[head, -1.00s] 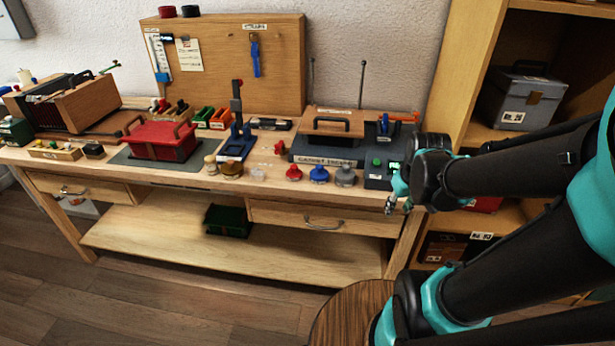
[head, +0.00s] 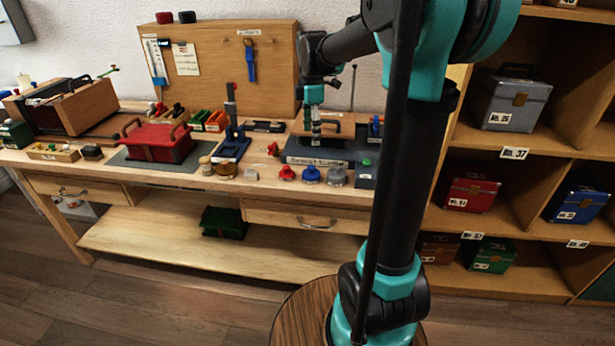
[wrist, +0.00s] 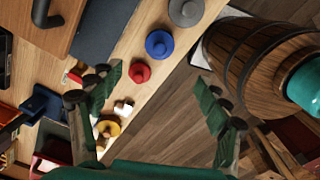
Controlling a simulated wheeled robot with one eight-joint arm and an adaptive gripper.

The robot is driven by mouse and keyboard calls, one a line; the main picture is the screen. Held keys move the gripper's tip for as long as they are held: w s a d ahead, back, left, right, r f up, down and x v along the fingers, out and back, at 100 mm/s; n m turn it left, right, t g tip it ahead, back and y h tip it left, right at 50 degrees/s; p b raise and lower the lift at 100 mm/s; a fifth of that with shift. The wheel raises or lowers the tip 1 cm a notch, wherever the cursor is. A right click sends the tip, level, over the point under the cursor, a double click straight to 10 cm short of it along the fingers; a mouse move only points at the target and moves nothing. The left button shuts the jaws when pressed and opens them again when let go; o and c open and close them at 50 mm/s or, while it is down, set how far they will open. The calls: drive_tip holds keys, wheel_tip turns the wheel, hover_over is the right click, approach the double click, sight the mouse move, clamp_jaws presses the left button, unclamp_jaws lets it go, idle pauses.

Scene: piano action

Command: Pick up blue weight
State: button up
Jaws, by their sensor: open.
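The blue weight (head: 310,174) is a round disc with a knob, standing at the front edge of the bench (head: 150,183). It stands between a red weight (head: 287,173) and a grey weight (head: 337,177). My gripper (head: 316,138) is over the bench in the head view, above and behind the weights. In the wrist view the blue weight (wrist: 159,44) lies beyond the fingertips, roughly midway between them sideways. The fingers of my gripper (wrist: 158,80) are spread wide, with nothing between them. The red weight also shows in the wrist view (wrist: 139,72), nearer the left finger.
Behind the weights stands a dark gadget base (head: 300,150) with a wooden top and handle. Brass weights (head: 226,171) and a blue stand (head: 233,147) are to the left. Shelves with boxes (head: 470,192) stand at the right.

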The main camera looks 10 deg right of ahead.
sight(311, 166)
wheel_tip(311, 166, down, 14)
drive_tip(key=shift+r, duration=0.2)
idle(0.4)
drive_tip(key=shift+c, duration=0.3)
clamp_jaws()
